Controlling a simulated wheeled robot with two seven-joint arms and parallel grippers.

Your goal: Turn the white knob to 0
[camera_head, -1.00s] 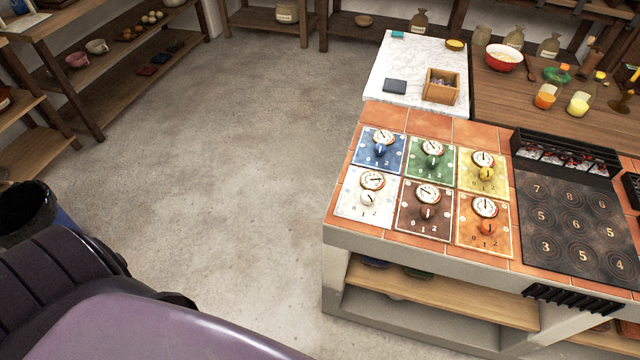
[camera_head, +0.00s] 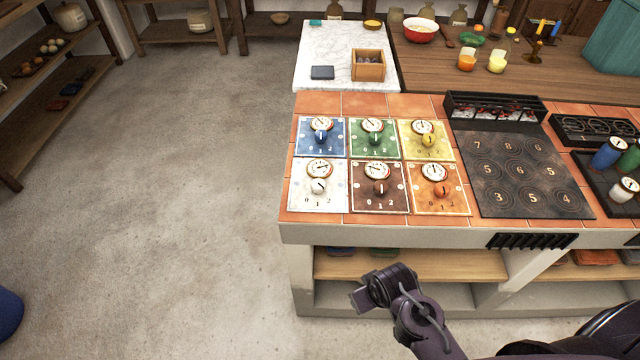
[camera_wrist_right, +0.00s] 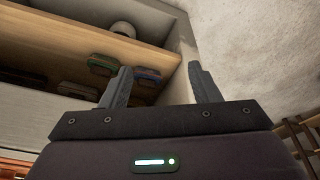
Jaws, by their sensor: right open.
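The white knob (camera_head: 318,186) sits on a white panel (camera_head: 305,203) marked 0, 1 and 2, with a round dial above it. This panel is at the front left of a group of coloured knob panels on the tiled counter. The knob looks tilted off upright; its exact setting is too small to tell. My right gripper (camera_head: 362,299) is low in front of the counter, below and to the right of the white panel, touching nothing. In the right wrist view its two fingers (camera_wrist_right: 158,88) are apart and empty. My left gripper is not in view.
Blue (camera_head: 310,142), green (camera_head: 388,142), yellow (camera_head: 441,146), brown (camera_head: 365,203) and orange (camera_head: 427,202) knob panels adjoin the white one. A wooden shelf (camera_head: 430,266) lies under the counter (camera_head: 350,236). Dark numbered plates (camera_head: 512,196) are at right.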

